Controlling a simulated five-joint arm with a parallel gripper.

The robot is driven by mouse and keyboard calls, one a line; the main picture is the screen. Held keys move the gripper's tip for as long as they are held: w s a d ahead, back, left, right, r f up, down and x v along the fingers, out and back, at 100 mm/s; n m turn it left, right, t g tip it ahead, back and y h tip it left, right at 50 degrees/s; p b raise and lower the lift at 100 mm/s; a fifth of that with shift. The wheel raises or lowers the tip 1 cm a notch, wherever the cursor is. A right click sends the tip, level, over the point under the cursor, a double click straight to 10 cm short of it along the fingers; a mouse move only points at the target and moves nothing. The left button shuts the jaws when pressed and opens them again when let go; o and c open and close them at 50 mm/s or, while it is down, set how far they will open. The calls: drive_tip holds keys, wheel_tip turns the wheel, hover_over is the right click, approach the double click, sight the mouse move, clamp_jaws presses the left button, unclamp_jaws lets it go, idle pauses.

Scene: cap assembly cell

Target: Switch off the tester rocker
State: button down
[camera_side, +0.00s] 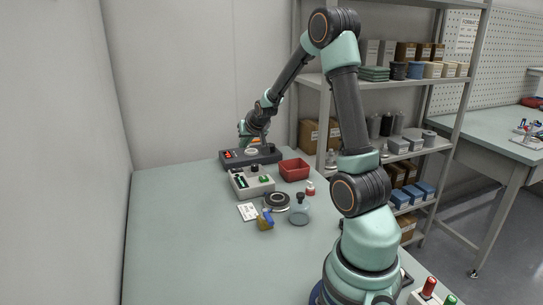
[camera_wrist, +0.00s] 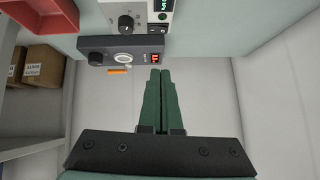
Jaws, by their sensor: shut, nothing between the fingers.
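Two boxes stand at the back of the bench. The pale box (camera_side: 251,183) has a green display, a black knob and a small dark rocker-like part (camera_wrist: 157,30), seen close to its display in the wrist view. The dark grey box (camera_side: 262,157) behind it has a red display (camera_wrist: 156,57), a white round ring and a knob. I cannot tell for certain which box is the tester, nor the rocker's position.
A red bin (camera_side: 294,169) stands right of the pale box. A dark round disc (camera_side: 277,200), a clear flask (camera_side: 299,212), a yellow-blue block (camera_side: 265,221) and a white card (camera_side: 248,211) lie in front. The bench's left front is clear. Shelves stand behind on the right.

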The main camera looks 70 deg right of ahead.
hover_over(237, 174)
wheel_tip(237, 174, down, 7)
drive_tip(key=shift+s+d+f, duration=0.1)
drive_tip(key=shift+s, duration=0.05)
wheel_tip(237, 174, down, 2)
drive_tip(key=shift+f, duration=0.15)
drive_tip(key=shift+a+f, duration=0.2)
drive_tip(key=shift+f, duration=0.55)
